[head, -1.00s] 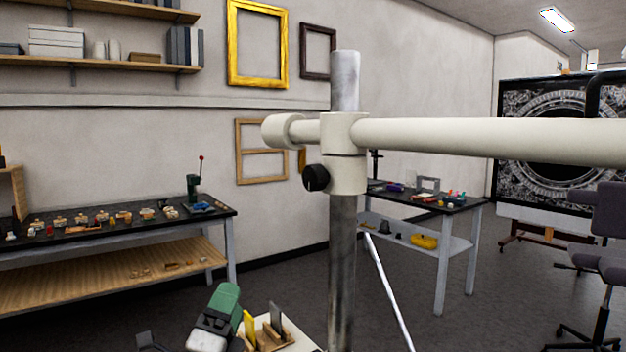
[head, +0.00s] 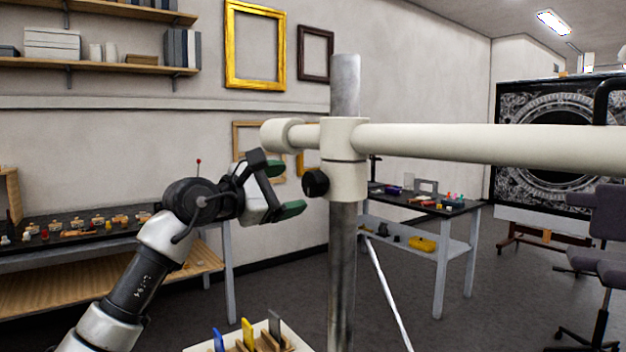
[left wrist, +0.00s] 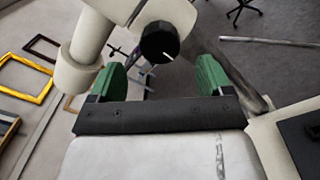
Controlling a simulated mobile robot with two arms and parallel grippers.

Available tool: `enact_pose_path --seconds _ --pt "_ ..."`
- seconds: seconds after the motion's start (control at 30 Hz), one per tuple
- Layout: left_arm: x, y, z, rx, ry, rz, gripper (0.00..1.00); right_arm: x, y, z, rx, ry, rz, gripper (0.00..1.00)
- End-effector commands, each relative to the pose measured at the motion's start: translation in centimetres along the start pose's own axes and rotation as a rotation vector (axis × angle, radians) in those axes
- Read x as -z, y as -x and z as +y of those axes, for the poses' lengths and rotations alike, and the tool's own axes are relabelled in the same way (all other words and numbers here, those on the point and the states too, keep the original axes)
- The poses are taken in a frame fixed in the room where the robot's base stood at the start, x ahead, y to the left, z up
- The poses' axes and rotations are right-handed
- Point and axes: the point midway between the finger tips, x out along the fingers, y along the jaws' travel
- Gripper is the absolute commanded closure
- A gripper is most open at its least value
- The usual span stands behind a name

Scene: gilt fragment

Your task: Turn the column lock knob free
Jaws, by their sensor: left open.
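The black column lock knob (head: 315,183) sticks out of the left side of the cream clamp collar (head: 346,180) on the upright metal column (head: 342,270). My left gripper (head: 288,187) is open, its green-tipped fingers pointing at the knob from the left, with a small gap between. In the left wrist view the knob (left wrist: 159,41) shows ahead of and between the two green fingers (left wrist: 160,80), a white mark on its face. Nothing is between the fingers. My right gripper is not in view.
A long cream crossbar (head: 490,140) runs right from the collar, and its round end (head: 277,135) stands just above my left gripper. A wooden rack with coloured cards (head: 250,335) is below. A workbench (head: 80,235) stands behind my left arm.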

Motion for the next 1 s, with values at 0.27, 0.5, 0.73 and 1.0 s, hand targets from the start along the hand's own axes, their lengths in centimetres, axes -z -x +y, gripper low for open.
enact_pose_path --seconds 0.27,0.5,0.73,1.0 --pt "-0.3 -5.0 0.1 0.002 0.004 -0.002 0.2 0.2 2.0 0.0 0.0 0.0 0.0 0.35" --pt "-0.1 -6.7 0.0 0.001 0.002 -0.001 0.2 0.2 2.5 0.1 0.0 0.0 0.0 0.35" --pt "0.0 -6.8 -0.1 0.0 0.001 -0.002 0.2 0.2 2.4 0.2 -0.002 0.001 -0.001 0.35" --pt "-0.1 -6.8 -0.1 0.0 0.001 -0.002 0.57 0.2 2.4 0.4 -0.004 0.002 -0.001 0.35"
